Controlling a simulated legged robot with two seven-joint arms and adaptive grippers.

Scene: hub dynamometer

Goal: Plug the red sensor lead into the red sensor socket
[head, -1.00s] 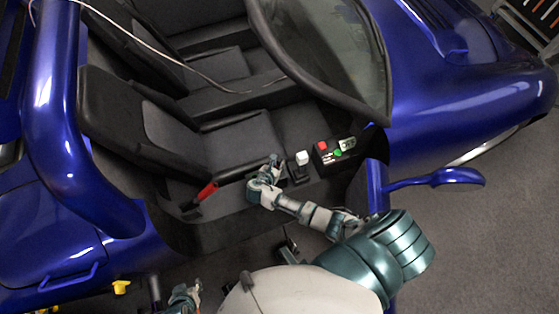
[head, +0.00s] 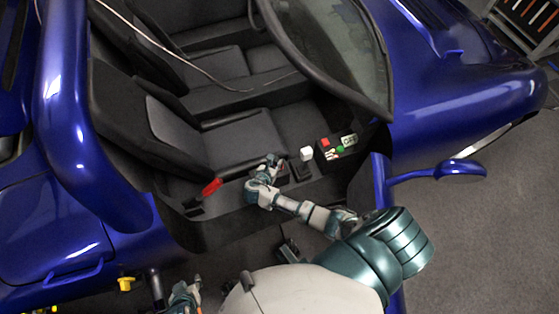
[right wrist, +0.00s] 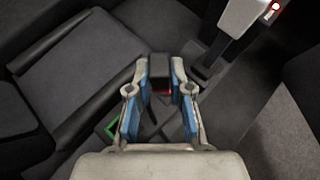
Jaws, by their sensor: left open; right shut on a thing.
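My right gripper (head: 272,160) is low over the dark console between the red-handled lever and the white-topped lever. In the right wrist view, its blue-padded fingers (right wrist: 160,88) close on a small black block (right wrist: 160,70), with a red glint at its lower edge. I cannot tell whether this block is the plug of the red sensor lead. The red sensor socket cannot be made out in either view. My left gripper (head: 188,290) is open and seems empty, low at the bottom of the head view, outside the blue vehicle.
The red-handled lever (head: 211,187) is left of my right gripper. The white-topped lever (head: 307,154) and a black panel with a red button (head: 325,142) and green button (head: 341,149) are to its right. The seat (head: 225,140) and windscreen frame (head: 320,70) are beyond.

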